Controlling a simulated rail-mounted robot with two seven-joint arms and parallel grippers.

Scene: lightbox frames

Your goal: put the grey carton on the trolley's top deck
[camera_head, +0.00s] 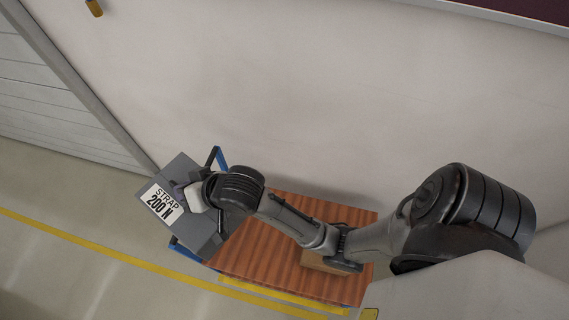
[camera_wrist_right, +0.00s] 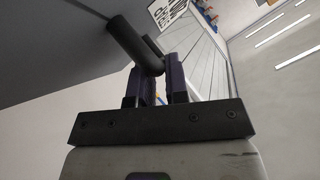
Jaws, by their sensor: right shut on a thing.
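The grey carton (camera_head: 202,235) bears a white label reading "STRAP 200 N". In the head view it is at the left end of the trolley, turned at an angle and overlapping the blue frame (camera_head: 219,158). The trolley's brown ribbed top deck (camera_head: 285,274) shows to its right. I cannot tell whether the carton touches the deck. My right gripper (camera_head: 181,192) is shut on the carton's dark round handle, seen between the fingers in the wrist view (camera_wrist_right: 158,68). The carton's grey face (camera_wrist_right: 60,45) fills that view's upper left. My left gripper is not in view.
A small brown box (camera_head: 323,264) stands on the deck, partly hidden under my right arm. A pale wall (camera_head: 330,100) runs close behind the trolley. A grey slatted shutter (camera_head: 50,100) is at the left. Open floor with a yellow line (camera_head: 90,245) lies in front.

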